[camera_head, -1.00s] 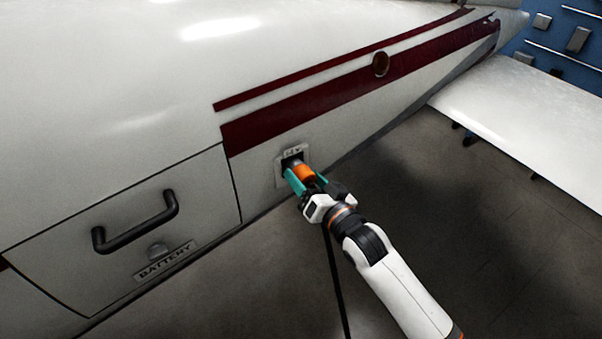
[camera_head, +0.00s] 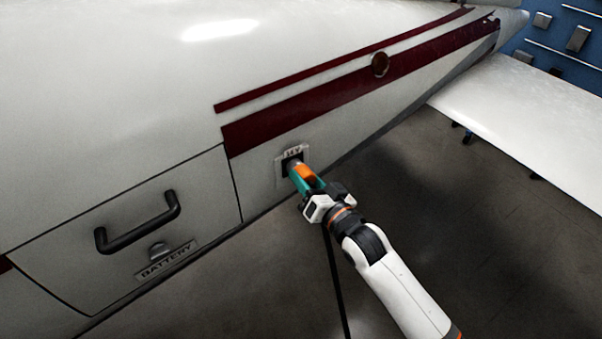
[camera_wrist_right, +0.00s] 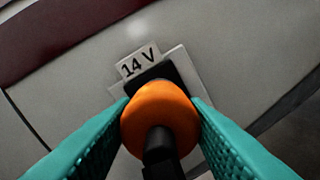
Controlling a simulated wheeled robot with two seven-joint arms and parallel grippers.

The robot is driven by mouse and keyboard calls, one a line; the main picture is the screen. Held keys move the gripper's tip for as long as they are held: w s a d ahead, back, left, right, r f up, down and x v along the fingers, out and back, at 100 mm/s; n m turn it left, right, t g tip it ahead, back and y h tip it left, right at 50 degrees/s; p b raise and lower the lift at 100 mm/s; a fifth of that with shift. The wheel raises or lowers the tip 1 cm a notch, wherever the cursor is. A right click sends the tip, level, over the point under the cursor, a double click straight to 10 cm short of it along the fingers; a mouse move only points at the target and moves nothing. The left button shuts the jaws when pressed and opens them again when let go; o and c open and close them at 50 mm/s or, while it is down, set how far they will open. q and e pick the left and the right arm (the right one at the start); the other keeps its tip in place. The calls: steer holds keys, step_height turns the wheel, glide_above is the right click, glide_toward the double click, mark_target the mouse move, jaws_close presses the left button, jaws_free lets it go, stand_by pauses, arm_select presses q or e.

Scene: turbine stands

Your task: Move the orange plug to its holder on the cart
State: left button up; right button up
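The orange plug (camera_head: 307,174) sits at the socket (camera_head: 284,165) in the aircraft's side, its front end in the dark opening. In the right wrist view the orange plug (camera_wrist_right: 160,108) fills the middle, under a "14 V" label. My right gripper (camera_head: 304,181) has its teal fingers on both sides of the plug and is shut on it. In the right wrist view my right gripper (camera_wrist_right: 162,118) touches the plug's left and right sides. A black cable (camera_head: 337,285) hangs to the floor below the gripper. My left gripper, the cart and the holder are not in view.
The white aircraft body (camera_head: 110,90) fills the left and top. A battery panel with a black handle (camera_head: 138,224) is left of the socket. A wing (camera_head: 530,125) juts out at the right. The floor below is clear apart from the cable.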

mark_target(309, 182)
jaws_close()
steer(key=shift+s+d+p, duration=0.35)
steer(key=shift+s+d, duration=0.05)
steer(key=shift+s, duration=0.05)
steer(key=shift+s, duration=0.1)
steer(key=shift+s+d+p, duration=0.2)
steer(key=shift+p, duration=0.1)
steer(key=shift+p+v, duration=0.45)
steer(key=shift+v, duration=0.5)
steer(key=shift+s, duration=0.1)
